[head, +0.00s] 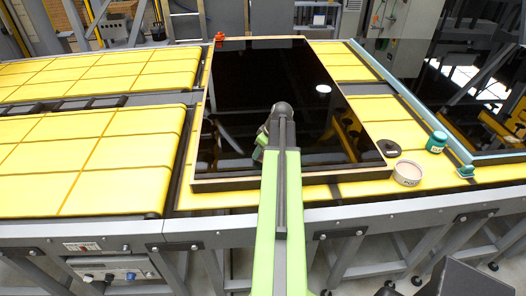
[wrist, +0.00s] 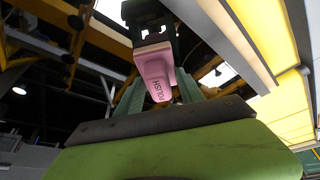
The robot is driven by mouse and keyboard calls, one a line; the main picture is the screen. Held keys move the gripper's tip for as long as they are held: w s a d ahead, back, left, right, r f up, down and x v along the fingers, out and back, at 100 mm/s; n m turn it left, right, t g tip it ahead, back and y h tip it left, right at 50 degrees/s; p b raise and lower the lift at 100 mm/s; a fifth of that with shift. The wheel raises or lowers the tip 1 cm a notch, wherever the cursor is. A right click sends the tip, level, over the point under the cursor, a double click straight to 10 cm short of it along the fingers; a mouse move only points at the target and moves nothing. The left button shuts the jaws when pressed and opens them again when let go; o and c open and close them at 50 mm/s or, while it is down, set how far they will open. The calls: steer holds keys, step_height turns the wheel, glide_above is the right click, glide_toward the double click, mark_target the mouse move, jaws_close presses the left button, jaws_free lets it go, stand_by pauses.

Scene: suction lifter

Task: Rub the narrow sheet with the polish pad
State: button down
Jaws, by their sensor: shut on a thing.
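My gripper (wrist: 160,88) is shut on a pink polish pad (wrist: 156,62) with "POLISH" written on its side. A dark glossy sheet (head: 250,75) in a pale wooden frame lies on the yellow conveyor in the head view. My arm reaches over this sheet from the front. In the head view the gripper and pad are mostly hidden behind the arm. The sheet mirrors the surroundings, and I cannot tell whether the pad touches it. A second dark sheet (head: 470,70) with a teal edge lies at the right, cut off by the picture. I cannot tell which sheet is narrower.
A black disc (head: 389,147), a round pale tin (head: 407,172), a teal jar (head: 436,141) and a small teal piece (head: 466,171) stand right of the framed sheet. A red-orange item (head: 219,38) is at its far left corner. The yellow conveyor at left (head: 90,155) is clear.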

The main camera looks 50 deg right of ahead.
steer(key=shift+r+p, duration=3)
steer(key=shift+p, duration=0.05)
step_height(320, 180, up, 3)
steer(key=p, duration=0.3)
steer(key=shift+r, duration=0.1)
steer(key=shift+f, duration=0.2)
